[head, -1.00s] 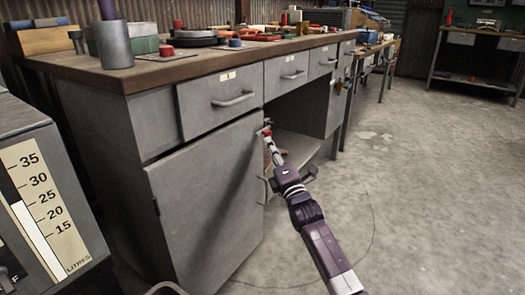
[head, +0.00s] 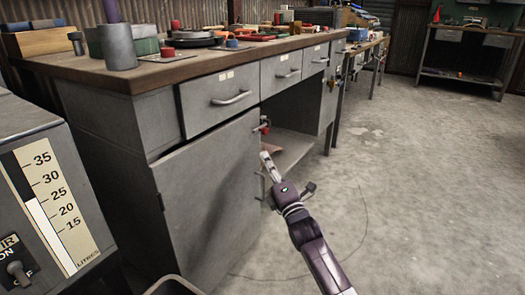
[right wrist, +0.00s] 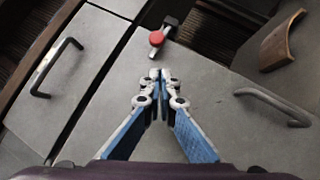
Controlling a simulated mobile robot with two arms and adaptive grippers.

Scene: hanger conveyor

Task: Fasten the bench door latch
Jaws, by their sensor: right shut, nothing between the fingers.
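The grey bench door (head: 210,205) hangs below the drawers; I cannot tell whether it is fully flush. The latch with its red knob (head: 264,127) is at the door's upper right corner. In the right wrist view the red knob (right wrist: 156,38) sits on a short latch bar (right wrist: 169,23) by the door's edge; whether it is engaged is unclear. My right gripper (head: 265,156) is below the latch, in front of the door's right edge. Its fingertips (right wrist: 157,76) are together and empty, apart from the knob. My left gripper is not in view.
A door handle (right wrist: 272,105) is right of my fingers. The drawer (head: 222,100) has a protruding handle. An open shelf space (head: 288,145) lies right of the door. A grey gauge box (head: 50,190) stands at left. The floor (head: 410,190) at right is clear.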

